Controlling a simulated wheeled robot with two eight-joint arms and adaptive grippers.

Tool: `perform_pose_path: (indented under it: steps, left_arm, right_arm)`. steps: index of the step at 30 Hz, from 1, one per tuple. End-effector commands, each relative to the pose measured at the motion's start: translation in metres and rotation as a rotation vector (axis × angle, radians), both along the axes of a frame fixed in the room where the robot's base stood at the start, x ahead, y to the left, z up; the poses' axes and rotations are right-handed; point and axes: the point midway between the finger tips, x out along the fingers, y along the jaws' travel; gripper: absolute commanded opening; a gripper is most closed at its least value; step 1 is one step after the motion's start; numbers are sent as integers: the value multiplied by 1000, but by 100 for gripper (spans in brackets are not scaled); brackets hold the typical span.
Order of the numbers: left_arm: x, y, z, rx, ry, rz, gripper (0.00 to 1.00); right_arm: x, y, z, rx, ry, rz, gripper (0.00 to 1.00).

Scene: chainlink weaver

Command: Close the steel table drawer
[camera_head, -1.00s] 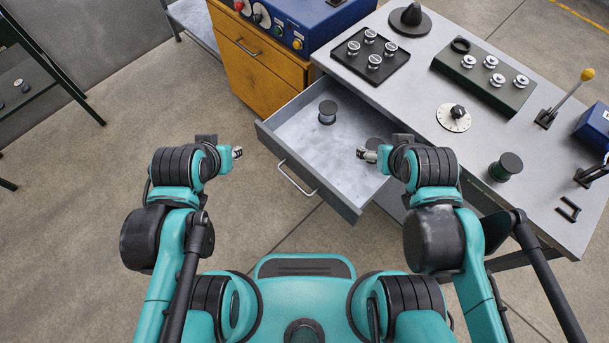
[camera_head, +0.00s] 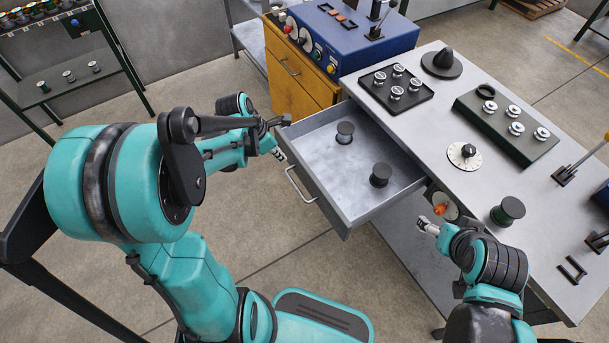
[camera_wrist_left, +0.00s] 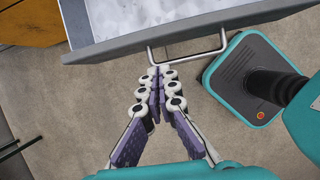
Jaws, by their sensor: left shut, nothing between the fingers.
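The steel table drawer (camera_head: 322,192) stands pulled out from the steel table (camera_head: 425,130), with two dark spools inside. Its wire handle (camera_head: 297,186) is on the front panel. My left gripper (camera_head: 278,153) is beside the drawer front, near its far corner, shut and empty. In the left wrist view, the closed fingertips (camera_wrist_left: 160,72) point at the drawer's front panel (camera_wrist_left: 110,49), just by the handle (camera_wrist_left: 190,57); I cannot tell whether they touch. My right gripper (camera_head: 427,226) is below the table's front edge, right of the drawer; its finger state is too small to tell.
A blue control box (camera_head: 350,45) sits on a yellow wooden cabinet (camera_head: 292,75) behind the drawer. Spool trays, a dial and a green spool (camera_head: 508,211) are on the tabletop. A shelf rack (camera_head: 70,75) stands at far left.

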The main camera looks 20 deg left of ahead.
Motion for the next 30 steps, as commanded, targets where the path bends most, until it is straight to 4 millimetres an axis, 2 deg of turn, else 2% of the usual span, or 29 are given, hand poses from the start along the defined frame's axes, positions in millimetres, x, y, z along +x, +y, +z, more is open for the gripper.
perform_pose_path:
  steps: [5,12,18,23,30]
  left_arm:
    - [5,-1,-17,-16,11,33,0]
    - [18,-12,-58,-14,11,29,0]
    - [26,-18,-85,-13,10,29,0]
    - [30,-21,-94,-13,10,30,0]
    - [30,-21,-95,-13,10,30,0]
  right_arm:
    - [0,0,-7,0,0,0,75]
    - [0,0,-27,0,0,0,75]
    - [0,0,-39,0,0,0,75]
    - [0,0,-43,0,0,0,75]
    - [0,0,-42,0,0,0,75]
